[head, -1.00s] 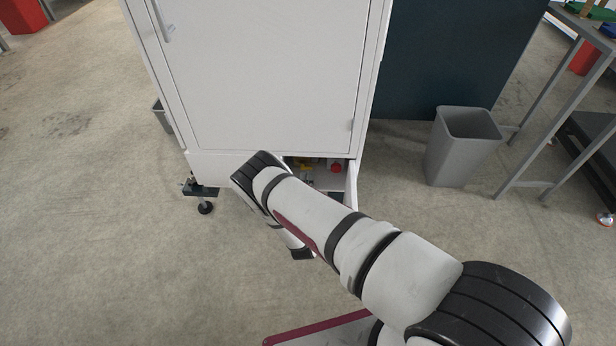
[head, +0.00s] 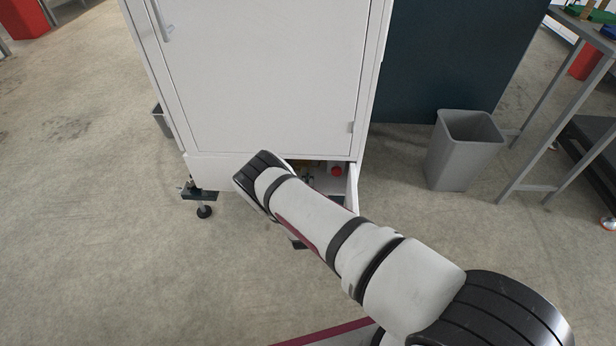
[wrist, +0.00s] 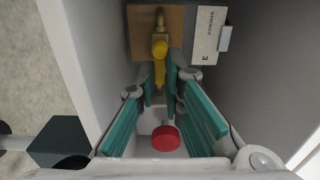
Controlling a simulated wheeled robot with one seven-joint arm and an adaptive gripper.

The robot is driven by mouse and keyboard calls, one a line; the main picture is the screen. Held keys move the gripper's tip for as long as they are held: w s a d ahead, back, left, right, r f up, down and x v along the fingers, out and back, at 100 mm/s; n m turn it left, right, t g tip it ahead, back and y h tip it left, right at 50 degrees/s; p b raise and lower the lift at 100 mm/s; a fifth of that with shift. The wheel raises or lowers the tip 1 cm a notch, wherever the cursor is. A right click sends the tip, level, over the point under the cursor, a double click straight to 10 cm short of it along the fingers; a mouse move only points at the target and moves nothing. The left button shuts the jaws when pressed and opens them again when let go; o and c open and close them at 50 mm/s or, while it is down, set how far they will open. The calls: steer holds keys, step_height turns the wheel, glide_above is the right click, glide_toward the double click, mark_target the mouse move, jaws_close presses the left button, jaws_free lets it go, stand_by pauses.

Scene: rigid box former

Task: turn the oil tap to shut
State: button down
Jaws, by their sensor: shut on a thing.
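In the wrist view the oil tap's yellow lever (wrist: 159,66) hangs from a brass fitting (wrist: 159,22) on a tan plate. The lever points down the picture, towards me. My gripper (wrist: 160,84), with teal pads, is shut on the lever's lower part, one finger on each side. In the head view my arm hides the gripper and most of the tap inside the low opening of the white cabinet (head: 265,80).
A round red cap (wrist: 166,138) on a white part lies below the fingertips; it also shows in the head view (head: 337,170). Compartment walls are close on both sides. A printed label (wrist: 208,34) is beside the tap. A grey bin (head: 465,150) stands right of the cabinet.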

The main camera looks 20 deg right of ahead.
steer(key=shift+n, duration=0.4)
steer(key=n, duration=0.2)
steer(key=r+n, duration=0.1)
steer(key=n, duration=0.1)
steer(key=shift+a+n, duration=0.1)
steer(key=shift+n, duration=0.2)
steer(key=n, duration=0.5)
steer(key=shift+w+a+r+n, duration=0.1)
steer(key=shift+a+r+n, duration=0.2)
steer(key=n, duration=0.3)
steer(key=shift+w+a+r, duration=0.1)
steer(key=shift+a, duration=0.15)
steer(key=shift+a+n, duration=0.15)
steer(key=shift+n, duration=0.8)
steer(key=shift+a+n, duration=0.15)
steer(key=shift+n, duration=0.8)
steer(key=c, duration=1.7)
jaws_free()
steer(key=shift+w, duration=0.1)
